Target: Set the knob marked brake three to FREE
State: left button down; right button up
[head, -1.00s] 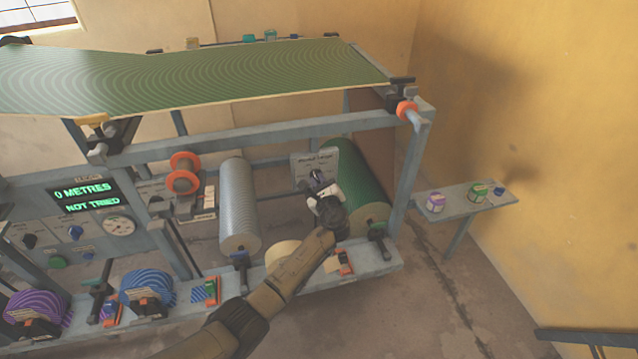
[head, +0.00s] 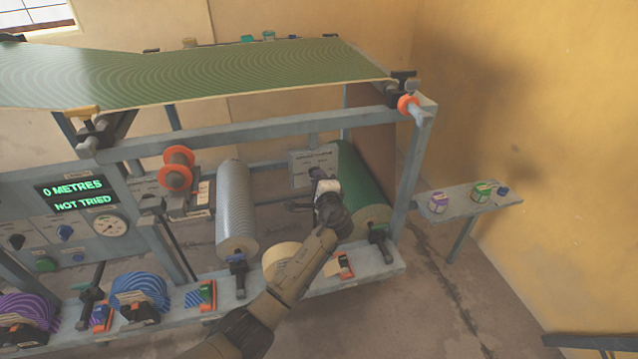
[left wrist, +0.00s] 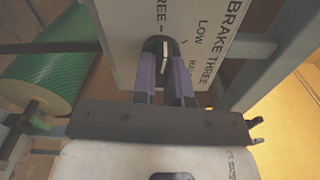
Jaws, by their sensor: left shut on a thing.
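The white brake three panel (head: 313,165) stands behind the front beam, left of the green roll. In the left wrist view the panel (left wrist: 125,35) fills the top, lettered BRAKE THREE, LOW and a partly cut-off word ending in REE with a dash. The knob (left wrist: 155,46) is dark and round with a white pointer line; which mark it points to I cannot tell. My left gripper (head: 322,178) is at the panel, and its purple fingers (left wrist: 165,72) are shut on the knob, one on each side. The fingers hide part of the knob. My right gripper is not in view.
A grey roll (head: 233,205) and the green roll (head: 362,190) flank the panel. A frame beam (head: 270,135) crosses above my gripper. The display (head: 72,194) reads 0 METRES, NOT TRIED. A side shelf (head: 462,208) holds small pots. The floor at right is mostly clear.

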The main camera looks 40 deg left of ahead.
pick_arm(q)
jog(key=shift+n+b, duration=0.4)
jog(key=shift+n, duration=0.5)
jog(key=shift+r, duration=0.1)
jog(key=c, duration=1.1)
grip_release()
jog(key=shift+c, duration=0.2)
jog(key=p+v, duration=0.4)
jog(key=v, duration=1)
jog(key=shift+p, duration=0.35)
jog(key=shift+w+n, duration=0.1)
jog(key=shift+n, duration=0.2)
